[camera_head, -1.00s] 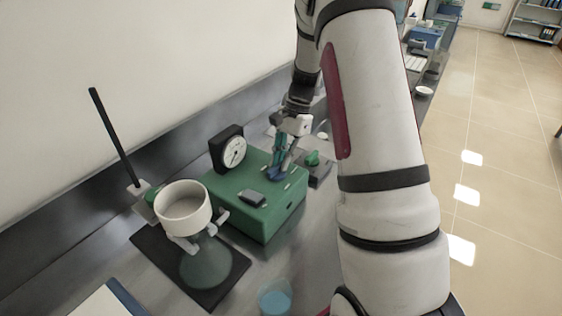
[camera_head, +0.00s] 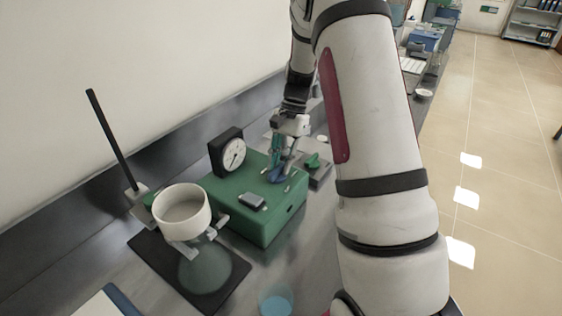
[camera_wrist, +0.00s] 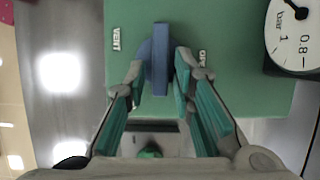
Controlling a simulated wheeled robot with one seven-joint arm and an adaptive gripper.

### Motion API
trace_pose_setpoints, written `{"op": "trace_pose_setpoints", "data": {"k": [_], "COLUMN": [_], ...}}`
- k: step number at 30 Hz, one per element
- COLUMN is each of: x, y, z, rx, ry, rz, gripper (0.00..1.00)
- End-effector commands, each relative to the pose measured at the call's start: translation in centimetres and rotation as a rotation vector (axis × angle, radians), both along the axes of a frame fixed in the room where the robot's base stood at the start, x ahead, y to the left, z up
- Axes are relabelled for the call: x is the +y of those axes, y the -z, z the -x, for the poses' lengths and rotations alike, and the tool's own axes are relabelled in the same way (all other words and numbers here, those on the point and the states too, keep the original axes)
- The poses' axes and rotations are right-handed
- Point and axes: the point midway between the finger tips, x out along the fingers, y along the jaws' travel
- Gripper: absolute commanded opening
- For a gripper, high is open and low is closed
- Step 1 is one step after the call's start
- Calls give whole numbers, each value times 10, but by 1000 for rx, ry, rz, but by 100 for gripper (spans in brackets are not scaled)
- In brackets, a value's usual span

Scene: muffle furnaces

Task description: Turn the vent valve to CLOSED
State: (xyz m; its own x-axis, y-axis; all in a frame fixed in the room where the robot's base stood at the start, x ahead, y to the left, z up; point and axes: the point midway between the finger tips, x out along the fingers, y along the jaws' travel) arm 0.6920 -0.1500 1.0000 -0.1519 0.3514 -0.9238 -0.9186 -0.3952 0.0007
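The vent valve has a blue bar handle (camera_wrist: 159,60) on top of a green box (camera_wrist: 235,40). In the wrist view the handle runs up and down the picture, with a "VENT" label (camera_wrist: 116,40) to its left and a partly covered label (camera_wrist: 202,57) to its right. In the head view my gripper (camera_head: 279,165) reaches down to the blue handle (camera_head: 278,176) on the box (camera_head: 262,222).
A pressure gauge (camera_head: 234,155) stands on the box's back edge. A white ceramic funnel (camera_head: 181,212) over a flask (camera_head: 205,268) and a cup with blue liquid (camera_head: 276,300) stand nearby. Floor lies right.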

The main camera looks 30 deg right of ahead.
Motion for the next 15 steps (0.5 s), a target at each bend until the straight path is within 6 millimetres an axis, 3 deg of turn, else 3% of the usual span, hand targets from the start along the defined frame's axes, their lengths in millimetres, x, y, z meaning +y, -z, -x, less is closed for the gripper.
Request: {"op": "trace_pose_setpoints", "data": {"k": [10,15], "x": [-1,-7], "y": [-2,-18], "z": [-1,-4], "rx": [-1,-4], "ry": [2,1], "rz": [-1,2], "gripper": [32,32]}}
